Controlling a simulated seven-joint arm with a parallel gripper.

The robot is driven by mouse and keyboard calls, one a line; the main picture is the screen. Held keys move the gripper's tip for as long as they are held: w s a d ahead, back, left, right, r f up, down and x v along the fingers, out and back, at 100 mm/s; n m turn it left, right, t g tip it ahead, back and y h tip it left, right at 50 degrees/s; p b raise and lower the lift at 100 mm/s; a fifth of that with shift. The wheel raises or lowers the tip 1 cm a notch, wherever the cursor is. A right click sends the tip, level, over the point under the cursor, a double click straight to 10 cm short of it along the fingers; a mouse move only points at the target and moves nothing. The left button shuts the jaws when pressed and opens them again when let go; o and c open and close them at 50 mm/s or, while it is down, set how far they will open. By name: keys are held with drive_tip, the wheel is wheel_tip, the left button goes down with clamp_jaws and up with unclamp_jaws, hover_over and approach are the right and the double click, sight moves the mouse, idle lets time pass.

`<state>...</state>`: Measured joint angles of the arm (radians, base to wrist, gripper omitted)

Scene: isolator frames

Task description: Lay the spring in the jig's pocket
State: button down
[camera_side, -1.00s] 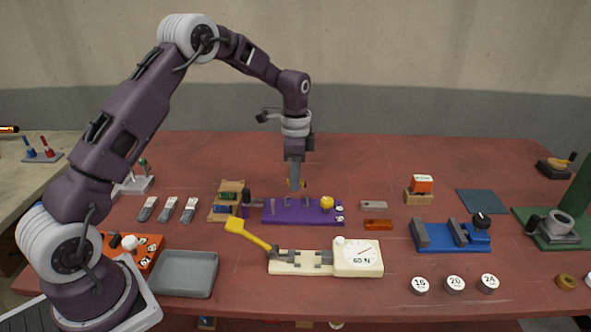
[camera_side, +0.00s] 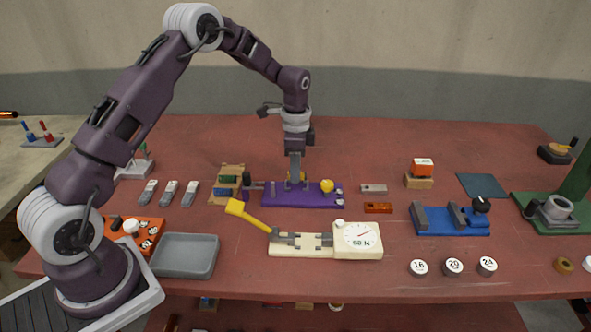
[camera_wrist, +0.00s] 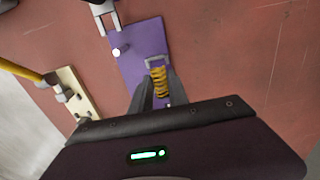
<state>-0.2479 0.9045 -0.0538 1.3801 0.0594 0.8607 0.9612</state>
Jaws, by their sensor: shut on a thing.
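The purple jig (camera_side: 270,196) lies in the middle of the red table, with grey metal fittings on top and a yellow knob (camera_side: 327,186) near its right end. My gripper (camera_side: 295,182) points straight down, its tips at the jig's top. It is shut on the yellow coil spring (camera_wrist: 159,82), which shows between the two fingers in the wrist view. One end of the spring is close to a grey bracket (camera_wrist: 155,60) on the jig. The fingers hide part of the spring's sides. I cannot tell whether it rests in the pocket or is just above it.
A cream force gauge (camera_side: 358,240) with a yellow lever (camera_side: 250,219) stands in front of the jig. A wooden rack (camera_side: 226,183) is at its left. Grey and orange blocks lie at its right, then a blue vise (camera_side: 450,220). A grey tray (camera_side: 185,257) lies front left.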

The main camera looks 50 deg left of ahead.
drive_tip(key=shift+f, duration=1.1)
idle(0.6)
drive_tip(key=c, duration=1.2)
unclamp_jaws()
wheel_tip(320, 180, up, 7)
drive_tip(key=shift+f, duration=0.15)
